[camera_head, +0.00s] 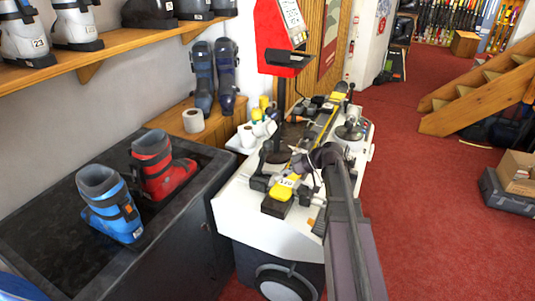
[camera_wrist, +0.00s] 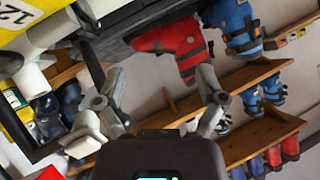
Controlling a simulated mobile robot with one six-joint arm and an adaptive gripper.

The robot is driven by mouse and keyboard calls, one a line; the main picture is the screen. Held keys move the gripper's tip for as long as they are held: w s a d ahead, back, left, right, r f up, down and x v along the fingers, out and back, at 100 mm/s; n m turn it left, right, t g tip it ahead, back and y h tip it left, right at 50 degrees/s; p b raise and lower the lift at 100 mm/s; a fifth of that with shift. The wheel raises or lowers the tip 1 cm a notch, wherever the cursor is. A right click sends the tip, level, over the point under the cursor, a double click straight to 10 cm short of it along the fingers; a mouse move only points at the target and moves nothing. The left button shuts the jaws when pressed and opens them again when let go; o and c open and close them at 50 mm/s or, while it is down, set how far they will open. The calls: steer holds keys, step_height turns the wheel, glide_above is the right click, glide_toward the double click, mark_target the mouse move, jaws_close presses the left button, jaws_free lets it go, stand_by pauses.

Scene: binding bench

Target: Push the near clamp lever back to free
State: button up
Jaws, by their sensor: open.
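A ski (camera_head: 287,184) with a yellow end and a number label lies along the white-topped binding bench (camera_head: 235,205). Dark clamp parts (camera_head: 260,181) stand beside its near end. I cannot clearly pick out the near clamp lever or its angle; my arm covers part of that area. My gripper (camera_head: 312,162) is over the bench, just right of the ski's near part. In the wrist view my gripper (camera_wrist: 160,88) has its two fingers wide apart, with nothing between them. The ski's yellow numbered end (camera_wrist: 14,65) shows at the far left there. I see no clear contact.
A dark tub (camera_head: 190,245) left of the bench holds a blue boot (camera_head: 110,205) and a red boot (camera_head: 160,165). A red device (camera_head: 280,35) on a post rises behind. Tools and bottles crowd the bench's far side.

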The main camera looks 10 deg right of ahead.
mark_target(268, 142)
steer(key=w+d+r+n+t+y+b, duration=0.4)
steer(key=w+d, duration=0.3)
steer(key=d, duration=0.3)
steer(key=shift+d+r+n+y, duration=0.3)
steer(key=shift+d+n+y, duration=0.1)
steer(key=shift+n+y, duration=0.35)
steer(key=shift+w+a, duration=0.1)
steer(key=shift+a, duration=0.05)
steer(key=shift+x, duration=6.8)
jaws_close()
